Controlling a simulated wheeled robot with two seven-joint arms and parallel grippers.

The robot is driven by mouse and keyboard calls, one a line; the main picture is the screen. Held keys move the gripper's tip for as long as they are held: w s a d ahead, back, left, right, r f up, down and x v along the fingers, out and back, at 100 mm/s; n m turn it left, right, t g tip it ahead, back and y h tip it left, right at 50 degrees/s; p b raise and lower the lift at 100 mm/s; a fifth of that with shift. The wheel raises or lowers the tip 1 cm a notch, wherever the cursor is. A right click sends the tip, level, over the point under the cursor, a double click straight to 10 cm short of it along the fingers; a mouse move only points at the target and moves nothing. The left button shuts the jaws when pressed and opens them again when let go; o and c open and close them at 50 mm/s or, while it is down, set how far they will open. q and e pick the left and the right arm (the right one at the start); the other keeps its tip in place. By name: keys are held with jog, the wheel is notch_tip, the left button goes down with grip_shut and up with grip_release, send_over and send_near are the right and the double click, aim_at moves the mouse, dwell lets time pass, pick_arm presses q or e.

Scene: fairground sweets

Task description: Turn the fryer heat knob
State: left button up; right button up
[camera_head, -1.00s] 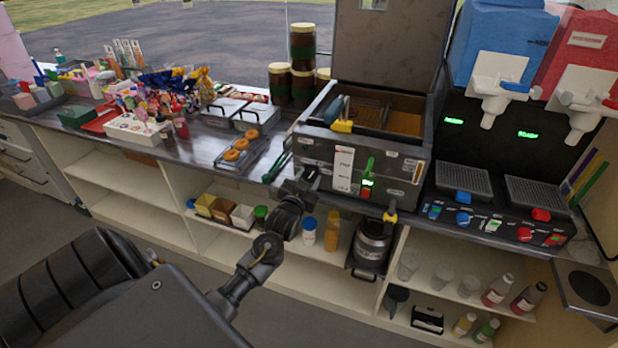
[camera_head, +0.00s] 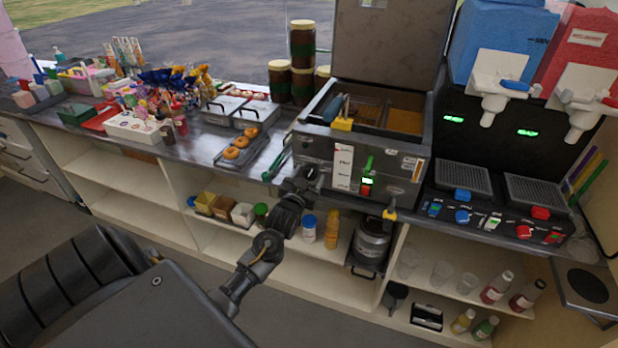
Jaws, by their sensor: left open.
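The fryer (camera_head: 330,160) is a metal box on the counter with its dark lid raised behind it. The heat knob cannot be made out for sure; my left gripper covers the lower left part of the panel. My left gripper (camera_head: 308,174) is at that lower left front, its arm coming in from the lower left. It is open, with its fingertips close to the panel; contact cannot be told. My right gripper is not in view.
A tray of doughnuts (camera_head: 238,149) lies left of the fryer, with green tongs (camera_head: 277,166) between. The slush machine (camera_head: 492,150) stands to the right. A steel pot (camera_head: 372,243) and bottles stand on the shelf below. Sweets crowd the counter's left part.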

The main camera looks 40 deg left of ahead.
pick_arm(q)
jog(key=shift+s, duration=0.1)
jog(key=b+v, duration=0.2)
jog(key=v, duration=0.8)
jog(key=shift+s, duration=0.3)
jog(key=shift+d, duration=0.15)
